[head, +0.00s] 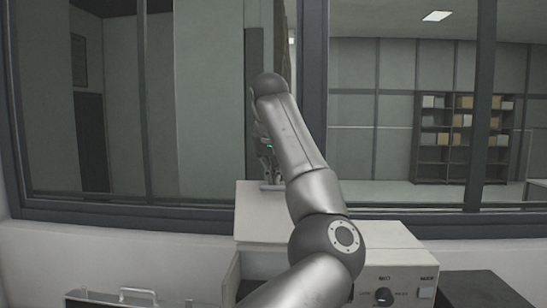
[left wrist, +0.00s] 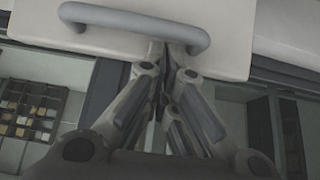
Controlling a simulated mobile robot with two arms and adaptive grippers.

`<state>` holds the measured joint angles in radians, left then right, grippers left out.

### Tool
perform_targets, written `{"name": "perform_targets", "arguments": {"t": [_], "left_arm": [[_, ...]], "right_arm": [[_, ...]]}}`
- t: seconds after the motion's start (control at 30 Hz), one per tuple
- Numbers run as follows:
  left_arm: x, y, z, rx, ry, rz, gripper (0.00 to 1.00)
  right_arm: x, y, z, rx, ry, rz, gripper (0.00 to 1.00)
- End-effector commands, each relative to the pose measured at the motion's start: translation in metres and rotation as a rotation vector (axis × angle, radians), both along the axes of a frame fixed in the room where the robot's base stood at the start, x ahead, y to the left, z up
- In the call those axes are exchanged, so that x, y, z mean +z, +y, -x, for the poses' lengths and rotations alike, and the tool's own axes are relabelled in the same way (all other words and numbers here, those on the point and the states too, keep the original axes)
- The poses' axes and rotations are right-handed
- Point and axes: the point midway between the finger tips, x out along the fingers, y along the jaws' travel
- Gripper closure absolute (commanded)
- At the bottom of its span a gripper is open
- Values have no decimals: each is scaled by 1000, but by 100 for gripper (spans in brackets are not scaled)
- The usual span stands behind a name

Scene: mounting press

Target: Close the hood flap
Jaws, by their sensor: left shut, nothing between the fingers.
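The hood flap (head: 256,212) is a pale panel at the back of the white press housing, and most of its right side is hidden by my left arm. In the left wrist view the flap (left wrist: 210,62) fills the top, with a grey bar handle (left wrist: 135,20) on it. My left gripper (head: 270,182) points down at the flap's upper part. In the left wrist view its fingers (left wrist: 173,46) are together and empty, overlapping the flap's edge just below the handle. Whether they touch the flap or handle cannot be told. My right gripper is not in view.
The press front has a black knob (head: 383,297) and labels. A dark box (head: 478,290) stands at the right, and a case with a handle (head: 137,292) at lower left. A framed window (head: 315,100) stands behind; shelves (head: 458,140) are beyond it.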

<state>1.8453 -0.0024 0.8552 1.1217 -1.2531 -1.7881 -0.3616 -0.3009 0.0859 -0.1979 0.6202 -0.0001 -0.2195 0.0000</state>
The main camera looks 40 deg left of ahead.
Motion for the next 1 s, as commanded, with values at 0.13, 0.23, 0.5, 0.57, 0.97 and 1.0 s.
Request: {"name": "perform_targets", "arguments": {"t": [0.13, 0.23, 0.5, 0.57, 0.97, 1.0], "left_arm": [[-3, 1, -2, 0, -2, -1, 100], [-4, 2, -2, 0, -2, -1, 100], [-5, 1, -2, -1, -6, -6, 100], [-6, 0, -2, -1, -15, -13, 100], [-6, -5, -4, -1, -98, -82, 100], [-7, -5, -4, -1, -107, -90, 100]], "right_arm": [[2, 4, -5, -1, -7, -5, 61], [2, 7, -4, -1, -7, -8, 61], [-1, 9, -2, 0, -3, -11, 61], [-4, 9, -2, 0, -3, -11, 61], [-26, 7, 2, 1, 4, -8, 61], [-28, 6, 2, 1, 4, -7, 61]]}}
